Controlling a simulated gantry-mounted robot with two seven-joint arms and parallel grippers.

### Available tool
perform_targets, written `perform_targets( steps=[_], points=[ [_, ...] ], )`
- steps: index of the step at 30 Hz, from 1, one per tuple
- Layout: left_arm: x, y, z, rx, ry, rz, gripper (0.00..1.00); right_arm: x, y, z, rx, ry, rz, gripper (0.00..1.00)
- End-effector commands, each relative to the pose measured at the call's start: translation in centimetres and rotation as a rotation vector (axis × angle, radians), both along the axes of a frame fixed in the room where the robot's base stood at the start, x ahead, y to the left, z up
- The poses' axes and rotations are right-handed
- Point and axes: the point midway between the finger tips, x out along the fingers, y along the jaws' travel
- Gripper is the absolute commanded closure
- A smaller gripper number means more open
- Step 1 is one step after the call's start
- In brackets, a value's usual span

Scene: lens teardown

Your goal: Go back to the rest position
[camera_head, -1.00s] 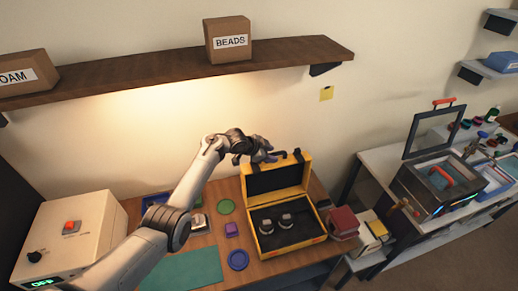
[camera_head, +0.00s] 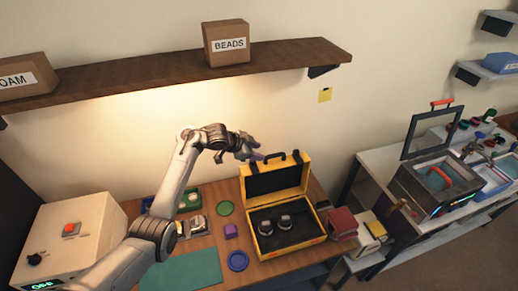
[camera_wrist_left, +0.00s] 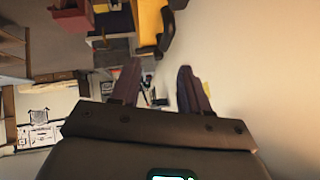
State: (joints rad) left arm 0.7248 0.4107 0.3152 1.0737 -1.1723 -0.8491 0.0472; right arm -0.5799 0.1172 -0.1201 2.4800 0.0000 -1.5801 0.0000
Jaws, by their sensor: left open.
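My left gripper (camera_head: 262,157) is raised above the bench in the head view, behind and just left of the lid of an open yellow case (camera_head: 287,244). In the left wrist view its two fingers (camera_wrist_left: 158,85) stand apart with nothing between them. The case holds two small round silver-and-dark parts (camera_head: 275,223) in its dark foam. A corner of the yellow case (camera_wrist_left: 155,25) also shows at the top of the left wrist view. My right gripper is in neither view.
A beige box with a red button (camera_head: 72,228) stands at the left. A teal mat (camera_head: 190,270), a blue ring (camera_head: 237,261), a purple block (camera_head: 231,230) and a green disc (camera_head: 225,208) lie on the bench. A wooden shelf (camera_head: 150,72) runs above. Red books (camera_head: 342,223) stand right of the case.

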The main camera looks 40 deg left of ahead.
Motion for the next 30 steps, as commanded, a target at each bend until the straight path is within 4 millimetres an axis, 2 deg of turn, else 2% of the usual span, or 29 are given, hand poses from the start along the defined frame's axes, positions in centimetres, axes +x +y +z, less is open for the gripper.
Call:
perform_targets(
  steps=[8,11,16,20,24,30],
  points=[
    [-0.4,-0.3,-0.8,0.021,0.012,0.013,0.55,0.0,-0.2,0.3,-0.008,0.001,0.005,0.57],
    [-1.4,-0.8,-2.4,0.060,0.039,0.042,0.55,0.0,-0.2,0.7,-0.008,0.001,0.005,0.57],
    [-5.1,-2.8,-6.2,0.156,0.099,0.121,0.55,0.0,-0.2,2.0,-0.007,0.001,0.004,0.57],
    [-9.8,-5.6,-8.6,0.210,0.151,0.190,0.55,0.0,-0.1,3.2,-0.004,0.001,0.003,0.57],
    [-16.6,-9.6,-10.1,0.221,0.214,0.267,0.55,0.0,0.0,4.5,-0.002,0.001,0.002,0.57],
    [-27.6,-15.2,-9.2,0.151,0.327,0.377,0.55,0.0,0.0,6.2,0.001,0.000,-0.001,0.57]
  ],
)
